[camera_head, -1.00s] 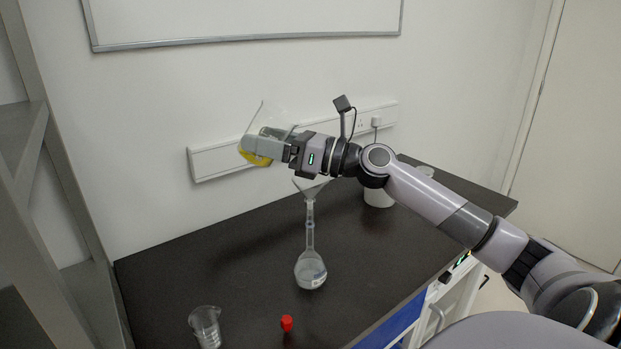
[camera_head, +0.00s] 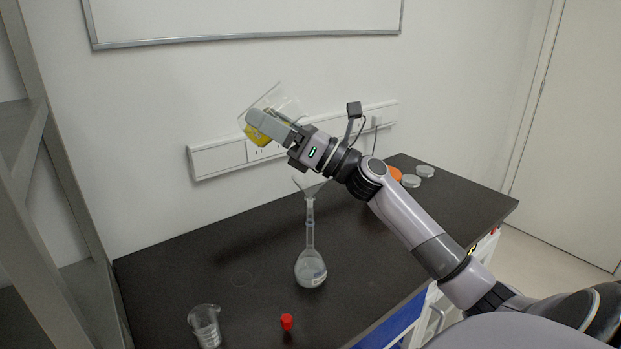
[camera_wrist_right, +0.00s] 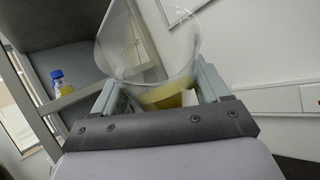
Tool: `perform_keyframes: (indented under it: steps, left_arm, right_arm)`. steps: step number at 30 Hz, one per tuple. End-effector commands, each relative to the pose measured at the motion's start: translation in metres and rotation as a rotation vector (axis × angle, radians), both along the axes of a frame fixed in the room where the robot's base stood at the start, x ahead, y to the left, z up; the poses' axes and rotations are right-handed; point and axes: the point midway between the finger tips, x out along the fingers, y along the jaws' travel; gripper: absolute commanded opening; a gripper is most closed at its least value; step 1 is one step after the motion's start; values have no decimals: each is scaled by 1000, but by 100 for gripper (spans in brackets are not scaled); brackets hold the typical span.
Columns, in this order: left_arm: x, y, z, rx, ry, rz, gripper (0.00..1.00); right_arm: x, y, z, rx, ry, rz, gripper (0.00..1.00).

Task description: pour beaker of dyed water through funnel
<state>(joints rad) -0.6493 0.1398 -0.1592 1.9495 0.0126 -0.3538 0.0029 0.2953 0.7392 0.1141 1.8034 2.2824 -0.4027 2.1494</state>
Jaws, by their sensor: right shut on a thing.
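My right gripper (camera_head: 262,122) is shut on a clear beaker (camera_head: 287,101) with yellow liquid in it. The beaker is tilted and held in the air, up and to the left of the funnel. In the right wrist view the beaker (camera_wrist_right: 128,50) sits between the fingers of my right gripper (camera_wrist_right: 165,98), with the yellow liquid (camera_wrist_right: 160,96) low in it. A clear funnel (camera_head: 309,187) stands in the neck of a volumetric flask (camera_head: 310,268), upright on the dark table. No yellow shows in the flask. My left gripper is not in view.
A second clear beaker (camera_head: 205,325) and a red stopper (camera_head: 287,322) stand at the table's front. Round clear dishes (camera_head: 424,171) and an orange thing (camera_head: 395,174) are at the back right. A grey shelf (camera_head: 50,200) borders the left. The table's left middle is clear.

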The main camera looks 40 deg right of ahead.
Motion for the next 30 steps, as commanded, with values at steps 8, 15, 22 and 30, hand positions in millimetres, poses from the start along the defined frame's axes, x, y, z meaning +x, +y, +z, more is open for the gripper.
perform_keyframes:
  steps: [8,15,22,30]
  left_arm:
    - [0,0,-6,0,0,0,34]
    - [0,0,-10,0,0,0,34]
    - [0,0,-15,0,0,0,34]
    - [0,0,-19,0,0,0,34]
  right_arm:
    - [0,1,6,24,-23,1,39]
    - [0,1,10,46,-40,1,39]
    - [0,1,14,67,-59,0,39]
    - [0,1,20,91,-80,1,39]
